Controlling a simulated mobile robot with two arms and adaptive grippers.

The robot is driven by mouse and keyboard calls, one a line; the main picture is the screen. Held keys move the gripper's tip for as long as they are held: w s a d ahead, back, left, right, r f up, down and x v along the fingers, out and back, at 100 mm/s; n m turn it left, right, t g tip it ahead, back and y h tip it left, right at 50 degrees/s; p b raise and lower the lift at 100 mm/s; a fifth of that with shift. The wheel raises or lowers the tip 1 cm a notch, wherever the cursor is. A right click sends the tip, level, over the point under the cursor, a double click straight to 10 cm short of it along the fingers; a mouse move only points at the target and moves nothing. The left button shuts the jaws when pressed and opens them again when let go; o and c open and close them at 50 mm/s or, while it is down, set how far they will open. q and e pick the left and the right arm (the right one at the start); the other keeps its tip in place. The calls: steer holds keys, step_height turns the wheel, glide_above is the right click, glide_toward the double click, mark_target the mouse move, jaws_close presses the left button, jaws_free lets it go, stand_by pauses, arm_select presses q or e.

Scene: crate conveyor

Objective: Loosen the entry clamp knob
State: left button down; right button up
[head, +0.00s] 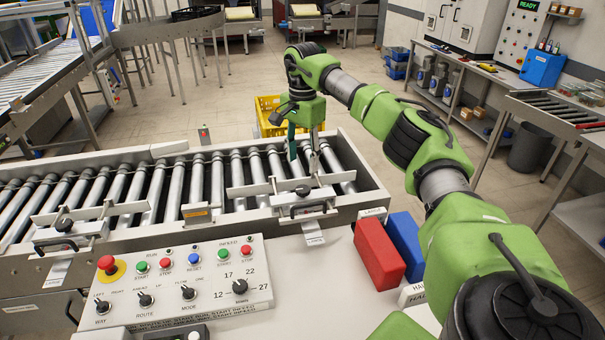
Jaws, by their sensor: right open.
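Two clamps sit on the near rail of the roller conveyor (206,218). The left clamp (72,234) has a similar dark knob (64,224). I cannot tell from the labels which is the entry clamp. My right gripper (304,167) is open and empty, fingers pointing down over the rollers, just above and behind the right clamp's knob. I see no contact with the knob. My left gripper is out of view.
A control panel (205,307) with buttons and selector knobs stands in front of the conveyor. A red block (380,254) and a blue block (407,238) stand right of it. A yellow crate (268,108) is behind the conveyor. The rollers are bare.

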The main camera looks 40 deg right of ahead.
steer(key=shift+r, duration=1.55)
